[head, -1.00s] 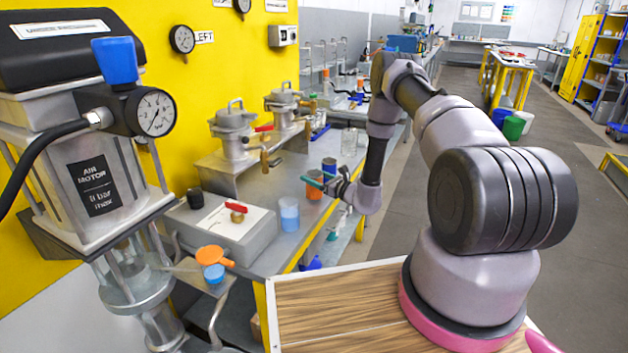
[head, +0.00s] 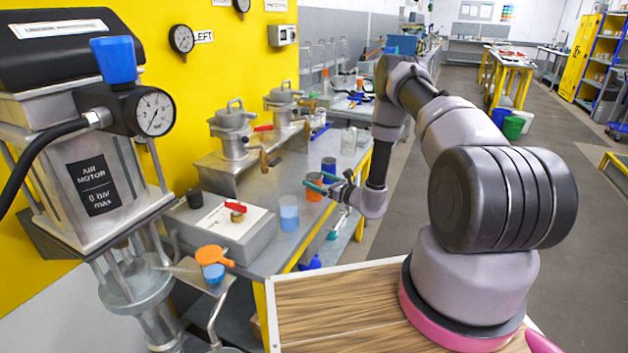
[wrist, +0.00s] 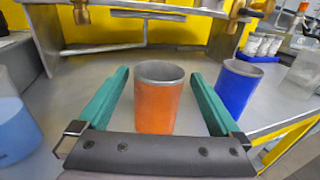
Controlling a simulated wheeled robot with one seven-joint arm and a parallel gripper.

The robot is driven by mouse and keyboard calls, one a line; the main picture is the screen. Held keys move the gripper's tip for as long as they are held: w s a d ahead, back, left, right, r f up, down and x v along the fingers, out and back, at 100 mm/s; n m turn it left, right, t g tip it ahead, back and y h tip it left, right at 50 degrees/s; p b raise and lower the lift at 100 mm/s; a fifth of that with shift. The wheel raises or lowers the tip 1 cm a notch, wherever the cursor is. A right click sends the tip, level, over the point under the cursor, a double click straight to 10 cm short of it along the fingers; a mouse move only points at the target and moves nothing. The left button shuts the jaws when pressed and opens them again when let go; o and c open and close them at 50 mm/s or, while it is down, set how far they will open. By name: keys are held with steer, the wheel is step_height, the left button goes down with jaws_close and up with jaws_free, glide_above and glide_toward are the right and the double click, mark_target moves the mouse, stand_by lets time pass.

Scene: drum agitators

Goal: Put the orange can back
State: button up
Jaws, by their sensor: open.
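The orange can (wrist: 158,100) stands upright on the grey bench, between the two green fingers of my gripper (wrist: 160,92) in the wrist view. The fingers are open, with a gap on each side of the can. In the head view my gripper (head: 318,184) reaches in from the right at the can (head: 313,190), which is partly hidden behind a finger. A blue can (wrist: 237,86) stands just right of the right finger; it also shows in the head view (head: 328,165).
A beaker of blue liquid (head: 289,214) stands left of the orange can. A grey box with a red-handled valve (head: 237,209) is further left. Metal pots on a raised shelf (head: 233,128) stand behind. A clear glass (head: 348,141) stands beyond the blue can.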

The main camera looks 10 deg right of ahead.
steer(key=v, duration=1)
steer(key=s+a+r+n+g+y, duration=0.1)
steer(key=s+a+r+n+g, duration=0.3)
steer(key=r, duration=0.5)
steer(key=s+a+r+n+g+y, duration=0.25)
steer(key=r+n+g, duration=0.3)
steer(key=r, duration=0.45)
steer(key=s+a+r+n+g+y, duration=0.1)
steer(key=s+a+r+n+g, duration=0.2)
steer(key=r+n, duration=0.45)
steer(key=s+d+r+n+t+h, duration=0.2)
steer(key=s+r+h, duration=0.4)
steer(key=s+r, duration=0.4)
steer(key=s+d+r+n+t+h, duration=0.3)
steer(key=s+d+r+n+h, duration=0.2)
steer(key=s+r, duration=0.4)
steer(key=shift+s+d+r+n+h, duration=0.35)
steer(key=shift+s+d+h, duration=0.25)
steer(key=shift+s+h, duration=0.45)
